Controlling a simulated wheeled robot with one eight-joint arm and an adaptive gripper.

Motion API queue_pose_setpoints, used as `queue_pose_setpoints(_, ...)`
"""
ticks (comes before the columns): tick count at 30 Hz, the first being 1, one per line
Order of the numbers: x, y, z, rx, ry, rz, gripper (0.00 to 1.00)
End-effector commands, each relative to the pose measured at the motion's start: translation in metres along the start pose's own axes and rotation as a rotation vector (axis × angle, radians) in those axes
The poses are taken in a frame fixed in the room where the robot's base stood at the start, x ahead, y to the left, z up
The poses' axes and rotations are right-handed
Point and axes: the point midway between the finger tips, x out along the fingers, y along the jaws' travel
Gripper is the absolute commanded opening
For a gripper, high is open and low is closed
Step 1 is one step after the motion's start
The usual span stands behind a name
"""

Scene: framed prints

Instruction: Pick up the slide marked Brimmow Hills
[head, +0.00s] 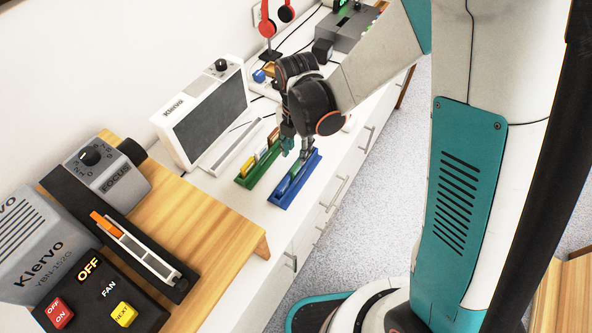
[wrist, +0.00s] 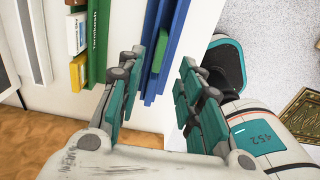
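No label reading Brimmow Hills can be made out in either view. A green rack (head: 243,181) holds several coloured slides (head: 262,157) standing in a row; the green rack (wrist: 97,72) in the wrist view carries the lettering "Termkosh". Beside it lies a blue rack (head: 283,197), also in the wrist view (wrist: 149,98), with a green piece (wrist: 161,50) in its channel. My gripper (head: 298,150) hangs over the blue rack's far part, fingers pointing down. In the wrist view my gripper (wrist: 175,50) has its teal fingers apart, one on each side of the blue rack, with nothing visibly held.
A white Klervo light panel (head: 208,112) stands behind the racks. A wooden board (head: 195,222) with a grey Klervo projector (head: 40,243) and a black button panel (head: 100,295) is at the near left. Red headphones (head: 268,25) hang at the back. The counter's front edge lies just right of the blue rack.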

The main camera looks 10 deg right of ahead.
Motion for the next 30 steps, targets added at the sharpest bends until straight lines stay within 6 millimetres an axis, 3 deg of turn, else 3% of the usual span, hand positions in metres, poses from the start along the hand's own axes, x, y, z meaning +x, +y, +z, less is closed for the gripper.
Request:
queue_pose_setpoints(3, 0.02, 0.0, 0.0, 0.001, 0.0, 0.0, 0.33)
queue_pose_setpoints(13, 0.04, 0.0, 0.0, 0.002, 0.0, 0.0, 0.33)
queue_pose_setpoints(21, 0.078, 0.001, -0.001, 0.002, -0.001, 0.001, 0.33)
queue_pose_setpoints(30, 0.082, 0.001, -0.001, 0.002, -0.001, 0.001, 0.31)
